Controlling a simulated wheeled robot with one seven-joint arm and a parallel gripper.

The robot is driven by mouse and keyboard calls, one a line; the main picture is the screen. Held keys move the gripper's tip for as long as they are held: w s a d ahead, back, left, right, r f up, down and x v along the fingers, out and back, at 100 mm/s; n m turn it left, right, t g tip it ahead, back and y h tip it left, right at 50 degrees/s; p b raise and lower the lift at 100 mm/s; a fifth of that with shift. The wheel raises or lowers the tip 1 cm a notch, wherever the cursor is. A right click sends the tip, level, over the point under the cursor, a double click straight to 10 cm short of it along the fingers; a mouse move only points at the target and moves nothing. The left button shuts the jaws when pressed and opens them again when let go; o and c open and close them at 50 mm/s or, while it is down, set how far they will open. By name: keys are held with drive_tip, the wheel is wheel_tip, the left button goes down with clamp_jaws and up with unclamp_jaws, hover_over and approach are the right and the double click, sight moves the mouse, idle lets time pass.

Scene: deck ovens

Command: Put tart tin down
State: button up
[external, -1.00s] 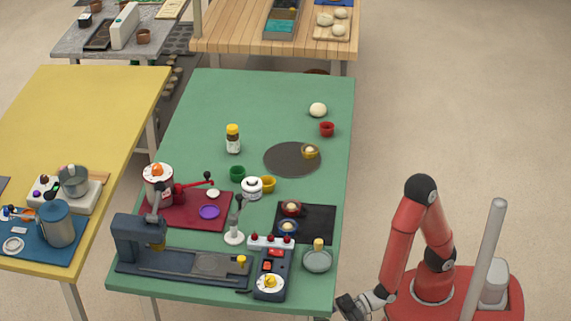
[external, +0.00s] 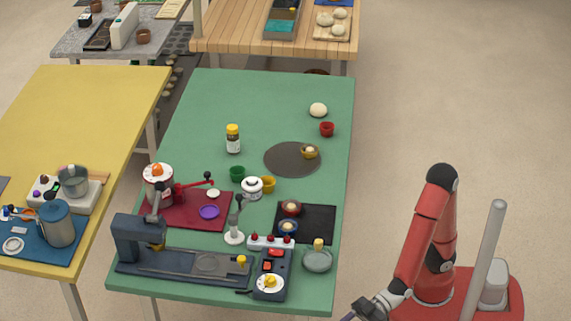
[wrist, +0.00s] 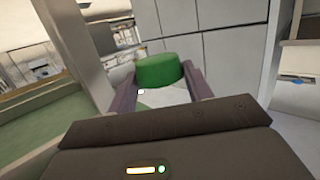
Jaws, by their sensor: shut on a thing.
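A green tart tin (wrist: 160,71) is held between the two fingers of my gripper (wrist: 158,80) in the wrist view. The fingers sit on either side of it. In the external view my gripper (external: 359,312) is at the bottom edge, off the near right corner of the green table (external: 210,110) and apart from it. The held tin cannot be made out there. Other small tins stand on the table: a green one (external: 237,173), a yellow one (external: 268,184) and a red one (external: 327,129).
The near end of the table is crowded with a dark press (external: 140,240), a red mat (external: 180,217), a black mat (external: 320,222) and a glass bowl (external: 317,261). A round dark mat (external: 280,160) lies mid-table. The far left of the table is clear.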

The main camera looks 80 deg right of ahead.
drive_tip(key=s+a+r+n+g+y, duration=0.1)
drive_tip(key=a+r, duration=0.2)
drive_tip(key=r, duration=0.2)
drive_tip(key=a+r+n+g+y, duration=0.1)
drive_tip(key=a+r+g, duration=0.15)
drive_tip(key=r, duration=0.35)
wheel_tip(320, 180, up, 26)
drive_tip(key=m+t+h+p, duration=0.2)
drive_tip(key=m+t+h, duration=0.5)
hover_over(318, 236)
wheel_tip(318, 236, down, 19)
drive_tip(key=shift+f+b, duration=0.15)
drive_tip(key=shift+b, duration=0.8)
drive_tip(key=shift+f, duration=0.15)
drive_tip(key=o, duration=1)
drive_tip(key=shift+c, duration=0.2)
